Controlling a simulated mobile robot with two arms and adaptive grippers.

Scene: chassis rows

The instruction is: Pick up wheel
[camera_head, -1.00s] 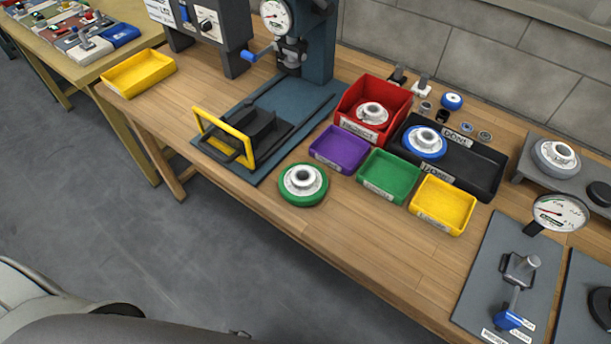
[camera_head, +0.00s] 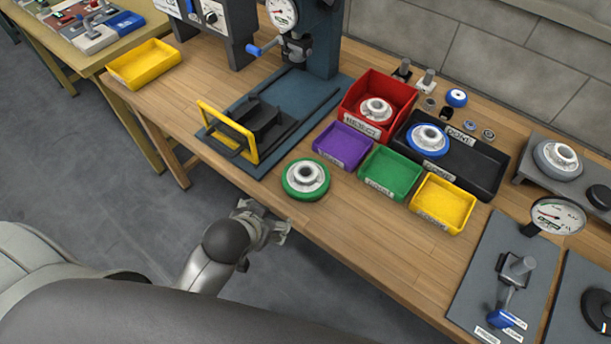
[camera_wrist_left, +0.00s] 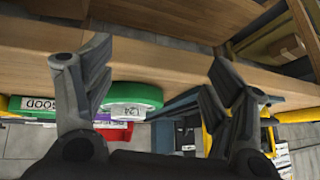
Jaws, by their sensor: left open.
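A green wheel (camera_head: 305,179) with a pale hub lies flat near the front edge of the wooden bench. Its green rim also shows in the left wrist view (camera_wrist_left: 134,97), between my fingers but beyond them. My right gripper is not in view.
The bench front edge (camera_head: 345,255) lies close to my left gripper. A press with a yellow-framed guard (camera_head: 228,130) stands left of the green wheel. Purple (camera_head: 343,144), green (camera_head: 391,173) and yellow (camera_head: 442,203) bins sit to its right. Bare wood lies in front of the bins.

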